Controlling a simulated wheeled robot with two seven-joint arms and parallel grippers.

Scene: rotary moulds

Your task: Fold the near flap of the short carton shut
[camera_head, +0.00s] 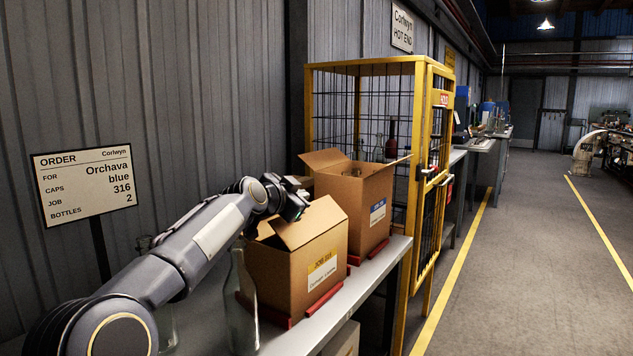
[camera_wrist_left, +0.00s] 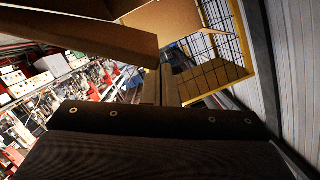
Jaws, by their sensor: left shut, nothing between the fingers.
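The short carton (camera_head: 283,277) is the nearer brown box on the bench, with a yellow-topped label. A flap (camera_head: 312,222) stands up at a slant from its top; the rest of its top is partly hidden by my arm. My left gripper (camera_head: 296,203) is shut and empty, over the carton's top at the back left of the raised flap. I cannot tell whether it touches the flap. In the left wrist view the shut fingers (camera_wrist_left: 160,86) point toward the cage, with a brown cardboard panel (camera_wrist_left: 85,50) close at the upper left. My right gripper is not in view.
A taller carton (camera_head: 352,206) with open flaps stands just behind. Red strips (camera_head: 325,300) edge the cartons on the grey bench (camera_head: 318,328). A clear bottle (camera_head: 241,310) stands close in front of the short carton. A yellow mesh cage (camera_head: 365,66) rises behind; an order sign (camera_head: 96,185) stands left.

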